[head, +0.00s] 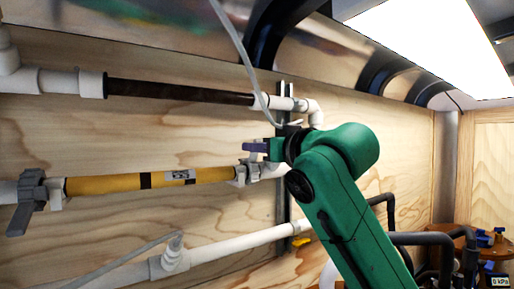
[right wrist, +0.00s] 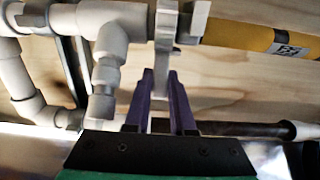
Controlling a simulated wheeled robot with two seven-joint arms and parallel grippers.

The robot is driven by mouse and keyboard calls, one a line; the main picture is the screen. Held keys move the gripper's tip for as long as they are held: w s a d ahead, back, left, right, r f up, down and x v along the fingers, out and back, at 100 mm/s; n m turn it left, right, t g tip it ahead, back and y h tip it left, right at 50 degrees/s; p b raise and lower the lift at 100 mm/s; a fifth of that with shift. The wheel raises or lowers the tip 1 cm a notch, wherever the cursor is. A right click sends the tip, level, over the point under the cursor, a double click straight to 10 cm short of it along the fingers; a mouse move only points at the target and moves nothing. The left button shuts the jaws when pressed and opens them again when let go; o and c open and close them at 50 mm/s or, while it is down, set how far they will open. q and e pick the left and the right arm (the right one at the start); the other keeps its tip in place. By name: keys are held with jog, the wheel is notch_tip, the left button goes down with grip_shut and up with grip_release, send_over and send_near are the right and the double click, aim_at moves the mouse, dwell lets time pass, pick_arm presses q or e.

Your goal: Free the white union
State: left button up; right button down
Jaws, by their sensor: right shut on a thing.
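The white union (head: 241,176) sits at the right end of the yellow filter tube (head: 115,183) on the wooden wall. In the right wrist view the union (right wrist: 188,22) shows upside down, with a pale tab (right wrist: 163,55) sticking out from it. My right gripper (head: 252,149) is at the top of the union. Its purple fingers, seen in the right wrist view (right wrist: 160,78), lie on both sides of the tab and are shut on it. My left gripper is out of view.
A dark tube (head: 180,91) with white fittings runs above the yellow one. A grey valve handle (head: 30,200) is at the left. A white pipe (head: 230,247) runs below. A thin hose (head: 238,45) hangs near my gripper. Black pipes (head: 425,239) stand at the lower right.

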aim_at(256, 154)
jog(key=shift+f, duration=0.1)
jog(key=shift+f+b, duration=0.2)
jog(key=shift+b, duration=0.4)
jog(key=t+y+b, duration=0.1)
jog(key=b, duration=0.2)
jog(key=s+f+t+y+b, duration=0.1)
jog(key=t+b, duration=0.1)
jog(key=b, duration=0.1)
jog(key=d+f+t+y+b, duration=0.1)
jog(key=b, duration=0.2)
jog(key=shift+s, duration=0.3)
jog(key=shift+s+d+f+t+y+b, duration=0.15)
jog(key=shift+t+y+b, duration=0.35)
jog(key=shift+t+b, duration=0.5)
jog(key=shift+s+d, duration=0.1)
